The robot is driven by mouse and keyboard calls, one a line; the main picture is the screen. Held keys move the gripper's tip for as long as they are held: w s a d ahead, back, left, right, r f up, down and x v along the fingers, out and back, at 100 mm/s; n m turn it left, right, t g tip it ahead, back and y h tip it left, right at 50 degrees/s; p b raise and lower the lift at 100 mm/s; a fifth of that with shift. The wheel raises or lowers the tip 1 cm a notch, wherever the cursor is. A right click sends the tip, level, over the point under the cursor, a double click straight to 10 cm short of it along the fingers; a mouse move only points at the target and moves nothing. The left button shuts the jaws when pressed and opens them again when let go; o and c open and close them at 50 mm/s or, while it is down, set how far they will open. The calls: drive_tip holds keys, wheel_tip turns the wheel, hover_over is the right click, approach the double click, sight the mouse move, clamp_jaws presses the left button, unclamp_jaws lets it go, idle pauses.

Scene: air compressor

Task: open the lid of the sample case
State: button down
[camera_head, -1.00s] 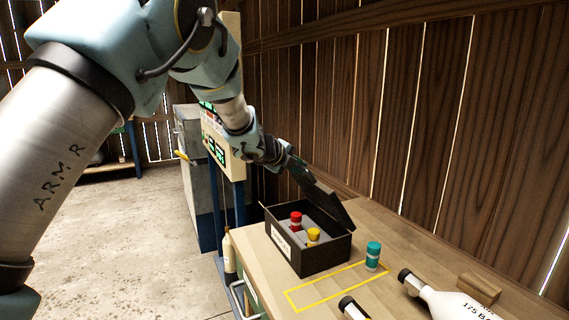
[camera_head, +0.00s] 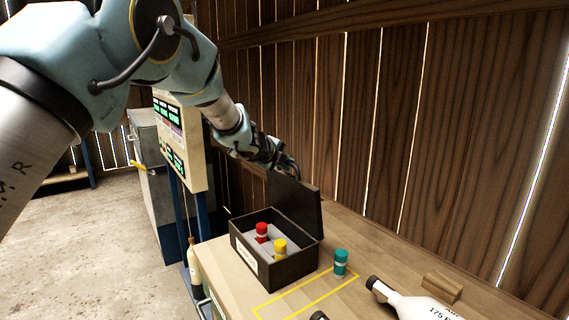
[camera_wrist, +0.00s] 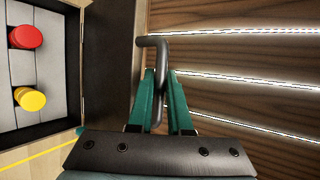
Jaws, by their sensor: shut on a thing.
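The sample case (camera_head: 298,266) is a dark box on the wooden bench, with a red-capped vial (camera_head: 262,231) and a yellow-capped vial (camera_head: 280,247) in its grey insert. Its dark lid (camera_head: 300,207) stands about upright along the back edge, so the case is open; the lid also shows in the wrist view (camera_wrist: 108,60). My gripper (camera_head: 288,168) is at the lid's top edge. In the wrist view its teal fingers (camera_wrist: 157,78) are shut on a dark bent handle (camera_wrist: 139,60). The lid's outer face is mostly hidden.
A teal-capped vial (camera_head: 341,262) stands right of the case by a yellow outline (camera_head: 312,294). A white bottle (camera_head: 408,303) and a wooden block (camera_head: 442,287) lie further right. The plank wall (camera_head: 400,130) is close behind the lid.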

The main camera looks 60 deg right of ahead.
drive_tip(key=c, duration=0.8)
unclamp_jaws()
drive_tip(key=shift+c, duration=0.2)
drive_tip(key=b+v, duration=0.2)
drive_tip(key=v, duration=0.9)
drive_tip(key=shift+b, duration=0.35)
